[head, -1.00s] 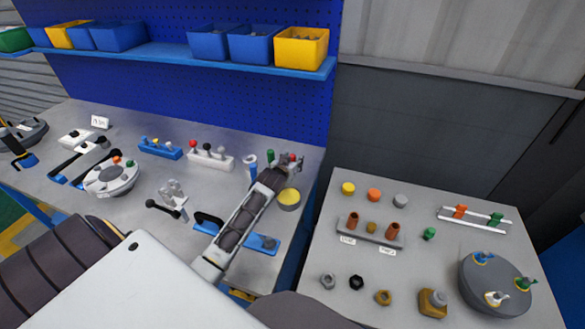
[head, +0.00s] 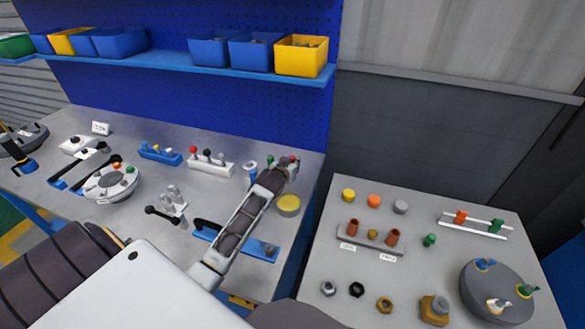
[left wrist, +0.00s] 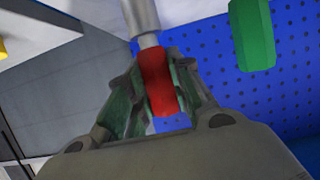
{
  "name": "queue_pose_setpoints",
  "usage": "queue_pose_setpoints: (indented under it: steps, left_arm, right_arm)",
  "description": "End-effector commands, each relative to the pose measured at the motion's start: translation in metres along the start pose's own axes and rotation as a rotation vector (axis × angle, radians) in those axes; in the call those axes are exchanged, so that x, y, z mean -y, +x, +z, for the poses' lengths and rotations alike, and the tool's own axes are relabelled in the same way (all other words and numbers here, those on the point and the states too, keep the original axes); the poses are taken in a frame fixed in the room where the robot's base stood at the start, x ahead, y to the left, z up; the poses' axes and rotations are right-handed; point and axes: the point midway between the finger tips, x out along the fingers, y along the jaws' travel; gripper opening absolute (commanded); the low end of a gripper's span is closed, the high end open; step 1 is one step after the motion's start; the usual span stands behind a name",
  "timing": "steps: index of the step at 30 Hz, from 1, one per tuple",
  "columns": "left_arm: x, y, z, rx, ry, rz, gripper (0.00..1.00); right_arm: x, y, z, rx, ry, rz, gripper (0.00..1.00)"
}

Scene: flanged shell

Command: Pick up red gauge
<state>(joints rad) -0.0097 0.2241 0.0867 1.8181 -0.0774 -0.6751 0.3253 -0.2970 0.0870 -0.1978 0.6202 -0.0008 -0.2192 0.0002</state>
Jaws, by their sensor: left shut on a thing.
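The red gauge (left wrist: 159,88) shows in the left wrist view as a red grip with a grey metal rod running up out of the picture. My left gripper (left wrist: 160,95) is shut on the red grip, with a finger on either side. In the head view my left gripper (head: 284,168) is at the right end of the workbench, and its own wrist mostly hides the gauge. I cannot tell whether the gauge touches the bench. A green gauge (left wrist: 252,35) stands apart to the right in the left wrist view. My right gripper is not in view.
A yellow-topped round part (head: 288,204) sits on the workbench close beside my left gripper. A white stand with levers (head: 210,166) is to its left. A blue shelf (head: 190,65) with bins hangs behind. A grey table (head: 400,277) with several parts stands to the right.

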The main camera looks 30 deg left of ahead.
Motion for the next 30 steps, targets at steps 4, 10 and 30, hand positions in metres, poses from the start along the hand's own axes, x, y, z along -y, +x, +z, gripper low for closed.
queue_pose_setpoints:
  steps: [4, 10, 30]
  left_arm:
    - [0.0, -0.008, -0.023, -0.007, 0.001, 0.0, 0.0]
    - [0.0, -0.02, -0.05, -0.006, 0.0, 0.0, 0.0]
    - [0.0, -0.03, -0.074, -0.003, 0.001, 0.0, 0.0]
  right_arm:
    - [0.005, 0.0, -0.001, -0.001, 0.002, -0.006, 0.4]
    - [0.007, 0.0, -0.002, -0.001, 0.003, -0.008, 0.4]
    - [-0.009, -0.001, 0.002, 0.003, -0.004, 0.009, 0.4]
